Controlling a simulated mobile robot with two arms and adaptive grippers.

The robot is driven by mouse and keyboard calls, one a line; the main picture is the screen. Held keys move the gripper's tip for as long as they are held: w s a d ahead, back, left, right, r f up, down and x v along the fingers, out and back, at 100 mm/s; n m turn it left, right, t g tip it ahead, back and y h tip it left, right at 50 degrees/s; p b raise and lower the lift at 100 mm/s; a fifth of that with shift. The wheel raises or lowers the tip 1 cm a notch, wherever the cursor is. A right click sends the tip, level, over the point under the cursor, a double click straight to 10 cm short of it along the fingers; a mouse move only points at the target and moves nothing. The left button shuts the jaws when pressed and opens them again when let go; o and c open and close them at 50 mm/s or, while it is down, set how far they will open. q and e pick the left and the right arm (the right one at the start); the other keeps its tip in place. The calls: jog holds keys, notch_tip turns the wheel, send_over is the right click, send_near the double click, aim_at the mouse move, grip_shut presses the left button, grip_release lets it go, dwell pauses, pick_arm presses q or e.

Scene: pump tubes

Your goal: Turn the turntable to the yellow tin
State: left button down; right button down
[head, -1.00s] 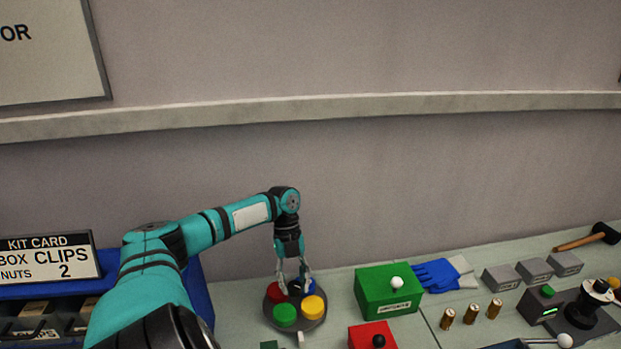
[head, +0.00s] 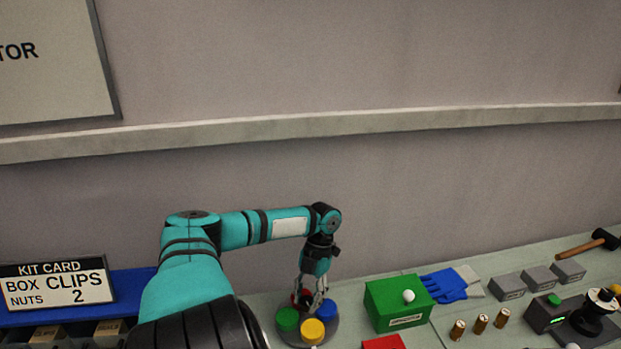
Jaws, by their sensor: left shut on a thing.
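The turntable (head: 334,330) is a round grey disc on the bench, low in the head view. It carries a yellow tin (head: 312,331) at the front, a green tin (head: 287,319) at the left, a blue tin (head: 327,310) at the right and a red tin (head: 303,296) at the back, partly hidden by fingers. My left gripper (head: 309,304) points down over the turntable's middle, between the tins. It is shut on what looks like the turntable's central knob, mostly hidden. My right gripper is not in view.
A green box (head: 385,309) with a white knob stands right of the turntable, and a red box (head: 384,343) in front of it. The kit card (head: 57,286) and blue rack (head: 135,283) are left.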

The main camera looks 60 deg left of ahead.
pick_arm(q)
jog(key=shift+m, duration=0.5)
jog(key=c, duration=0.9)
grip_release()
jog(key=v, duration=1.2)
jog(key=shift+d, duration=0.2)
jog(key=shift+d, duration=0.1)
